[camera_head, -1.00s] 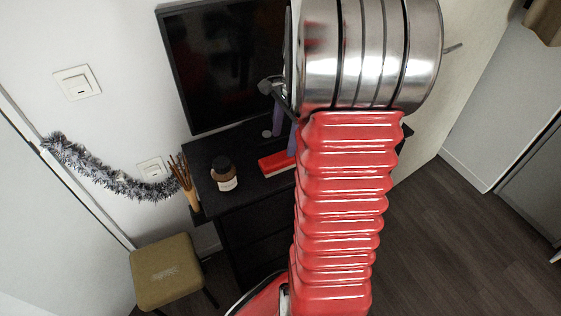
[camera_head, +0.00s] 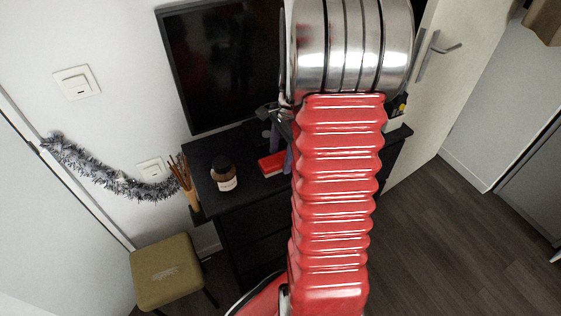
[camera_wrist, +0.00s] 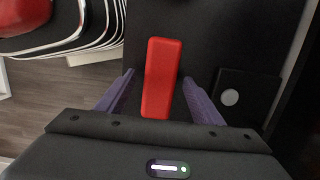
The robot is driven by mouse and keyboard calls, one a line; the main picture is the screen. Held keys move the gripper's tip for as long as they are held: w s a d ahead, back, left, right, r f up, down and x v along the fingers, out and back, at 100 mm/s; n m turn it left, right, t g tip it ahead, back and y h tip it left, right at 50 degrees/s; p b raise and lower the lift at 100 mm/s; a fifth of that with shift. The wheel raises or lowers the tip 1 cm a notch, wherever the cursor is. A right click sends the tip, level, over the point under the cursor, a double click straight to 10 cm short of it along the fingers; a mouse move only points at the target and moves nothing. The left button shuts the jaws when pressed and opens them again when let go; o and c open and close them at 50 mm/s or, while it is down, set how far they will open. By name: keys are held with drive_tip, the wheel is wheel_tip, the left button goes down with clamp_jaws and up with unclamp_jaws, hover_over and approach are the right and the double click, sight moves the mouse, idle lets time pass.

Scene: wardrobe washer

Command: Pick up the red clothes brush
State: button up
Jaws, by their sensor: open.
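The red clothes brush (camera_wrist: 162,75) lies on the black dresser top in the wrist view, its long axis running away from my gripper. My gripper (camera_wrist: 160,85) is open, with one purple finger on each side of the brush's near part and a gap on both sides. Nothing is held. In the head view the brush (camera_head: 271,163) shows on the black dresser (camera_head: 207,152), partly hidden by my gripper (camera_head: 283,150) and my red arm. Whether the fingers are at the brush's height is hard to tell.
A dark screen (camera_head: 225,65) rises behind. A black square with a grey disc (camera_wrist: 230,97) lies beside the right finger. A stool (camera_head: 166,271) stands below.

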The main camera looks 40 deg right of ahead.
sight(280, 157)
drive_tip(key=shift+a+f, duration=0.1)
drive_tip(key=shift+f, duration=0.6)
drive_tip(key=shift+c, duration=0.6)
drive_tip(key=c, duration=1.2)
drive_tip(key=shift+o, duration=0.2)
drive_tip(key=shift+r, duration=0.1)
wheel_tip(280, 157, up, 10)
